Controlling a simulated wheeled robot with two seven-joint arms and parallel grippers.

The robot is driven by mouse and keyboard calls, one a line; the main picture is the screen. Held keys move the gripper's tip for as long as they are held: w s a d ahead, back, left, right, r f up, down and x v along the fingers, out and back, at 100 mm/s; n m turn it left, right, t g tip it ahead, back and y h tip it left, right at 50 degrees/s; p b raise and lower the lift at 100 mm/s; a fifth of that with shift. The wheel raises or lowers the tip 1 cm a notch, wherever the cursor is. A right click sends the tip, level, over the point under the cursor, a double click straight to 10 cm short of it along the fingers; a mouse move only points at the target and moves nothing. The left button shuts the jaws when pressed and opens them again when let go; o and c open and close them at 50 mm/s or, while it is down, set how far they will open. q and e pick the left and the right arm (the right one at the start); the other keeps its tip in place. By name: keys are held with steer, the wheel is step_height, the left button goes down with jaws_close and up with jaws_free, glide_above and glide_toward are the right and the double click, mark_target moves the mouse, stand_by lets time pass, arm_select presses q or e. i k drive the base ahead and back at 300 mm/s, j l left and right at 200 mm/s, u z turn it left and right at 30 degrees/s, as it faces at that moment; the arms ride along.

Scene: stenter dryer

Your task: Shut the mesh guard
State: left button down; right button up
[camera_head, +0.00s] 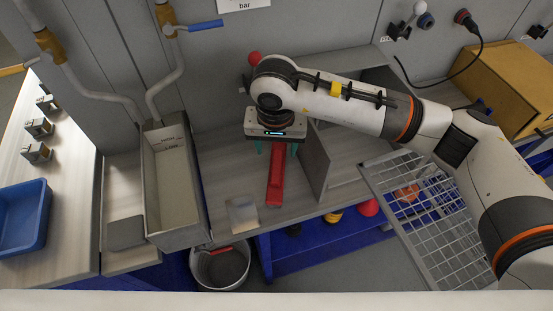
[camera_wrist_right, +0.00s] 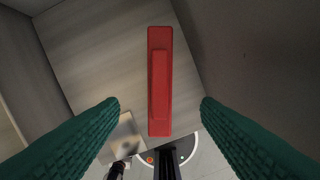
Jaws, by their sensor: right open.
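The mesh guard (camera_head: 432,221) is a pale wire grid in a metal frame. It stands swung out at the right in the head view, in front of the shelf unit, and my right arm covers part of it. My right gripper (camera_head: 277,149) is left of the guard, apart from it, over the left compartment. Its green fingers are spread wide in the right wrist view (camera_wrist_right: 160,104). A long red bar-shaped object (camera_head: 275,178) lies below the fingers; it also shows in the right wrist view (camera_wrist_right: 160,80), with clear gaps to both fingers. My left gripper is out of view.
An upright divider (camera_head: 315,160) stands right of the gripper. A small pale plate (camera_head: 242,215) lies near the shelf's front edge. A grey trough (camera_head: 173,190) and a bucket (camera_head: 221,266) are to the left. A yellow box (camera_head: 500,85) sits at the upper right.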

mark_target(410, 248)
steer(key=k, duration=1)
